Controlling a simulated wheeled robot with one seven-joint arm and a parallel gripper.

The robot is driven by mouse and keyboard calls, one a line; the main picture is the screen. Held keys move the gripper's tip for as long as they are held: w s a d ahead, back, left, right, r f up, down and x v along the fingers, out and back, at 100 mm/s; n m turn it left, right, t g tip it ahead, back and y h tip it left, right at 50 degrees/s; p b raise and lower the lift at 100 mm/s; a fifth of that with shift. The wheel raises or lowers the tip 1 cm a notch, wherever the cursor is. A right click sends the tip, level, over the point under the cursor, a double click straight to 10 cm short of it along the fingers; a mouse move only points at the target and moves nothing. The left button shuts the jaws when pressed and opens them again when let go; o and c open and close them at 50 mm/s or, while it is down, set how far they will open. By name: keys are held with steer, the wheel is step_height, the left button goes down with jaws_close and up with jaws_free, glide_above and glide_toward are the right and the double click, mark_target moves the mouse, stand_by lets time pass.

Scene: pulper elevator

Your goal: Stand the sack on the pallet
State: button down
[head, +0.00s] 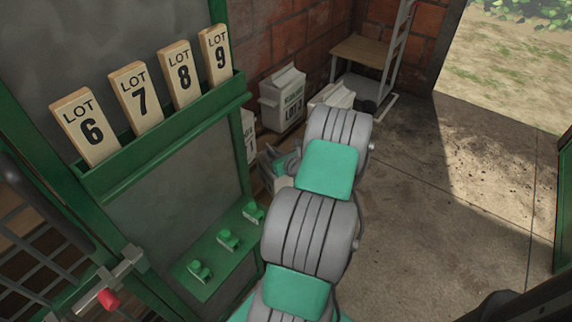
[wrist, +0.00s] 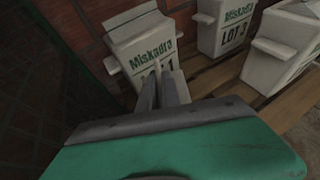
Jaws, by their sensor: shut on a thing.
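A white paper sack (wrist: 135,38) with green "Miskadra" lettering and a lot number ending in 1 is straight ahead in the wrist view, tilted in the picture. My gripper (wrist: 158,88) is shut on its front, with the two fingers close together over the label. The sack's lower part is hidden behind the fingers, so I cannot tell whether it touches the pallet. The wooden slatted pallet (wrist: 206,78) shows beside and below it. In the head view my arm and the green frame hide much of the gripper area.
A LOT 3 sack (wrist: 226,26) stands on the pallet to the right, with another sack (wrist: 282,50) nearer. The brick wall is close behind. In the head view, the green frame (head: 165,145) with lot plates borders the left; open concrete floor (head: 440,210) lies right.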

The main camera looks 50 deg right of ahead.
mark_target(285, 179)
step_height(285, 179, down, 10)
steer(key=b, duration=0.3)
steer(key=shift+r, duration=0.2)
steer(key=shift+f, duration=0.15)
steer(key=c, duration=2)
jaws_free()
steer(key=shift+f, duration=0.15)
steer(key=o, duration=0.4)
steer(key=shift+o, duration=0.2)
steer(key=shift+r, duration=0.2)
steer(key=p+v, duration=0.3)
steer(key=v, duration=0.8)
steer(key=shift+s+r, duration=0.15)
steer(key=shift+r, duration=0.05)
steer(key=shift+s+a, duration=0.2)
steer(key=shift+s, duration=0.1)
